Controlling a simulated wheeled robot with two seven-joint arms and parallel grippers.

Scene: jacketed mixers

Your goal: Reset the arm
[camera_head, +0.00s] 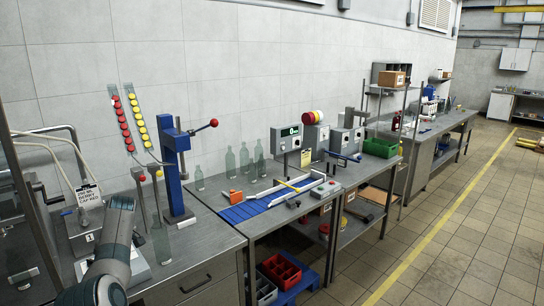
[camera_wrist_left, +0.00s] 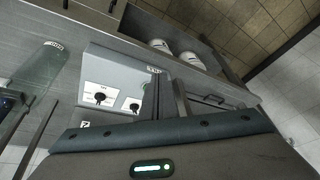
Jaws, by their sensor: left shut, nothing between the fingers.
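My left arm (camera_head: 112,245) comes in at the lower left of the head view, over the front of the nearest steel bench. Its gripper cannot be made out in that view. In the left wrist view, the two dark fingers of my left gripper (camera_wrist_left: 165,82) are shut and empty. They are in front of a grey control box (camera_wrist_left: 115,72) with black knobs and a green button, and overlap its edge in the picture. I cannot tell whether they touch it. My right arm and gripper are in neither view.
A blue press (camera_head: 175,165) with a red-knobbed lever stands on the nearest bench, with a clear bottle (camera_head: 160,240) beside it. Several more bottles, a blue mat (camera_head: 250,211) and grey boxes stand on the middle bench. The tiled floor (camera_head: 450,240) at the right is clear.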

